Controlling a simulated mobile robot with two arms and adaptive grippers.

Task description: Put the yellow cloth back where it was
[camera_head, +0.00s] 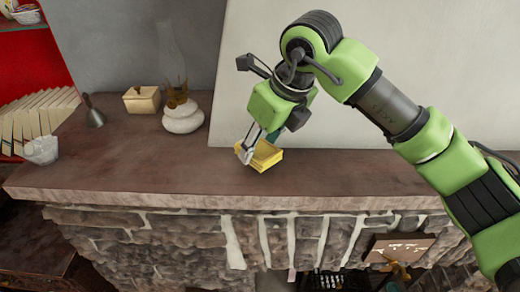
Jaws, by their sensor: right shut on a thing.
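The yellow cloth (266,157) is at the middle of the wooden mantel shelf (340,180), close to the white panel behind. It looks like a small folded yellow piece with raised sides. My right gripper (248,150) comes down from above and is shut on the cloth at its left side. The gripper's fingers hide part of the cloth. I cannot tell if the cloth touches the shelf or is held just above it. My left gripper is not in view. No teapot can be made out clearly.
A whitish bowl (41,150) is at the left edge. The shelf is clear right of the cloth.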

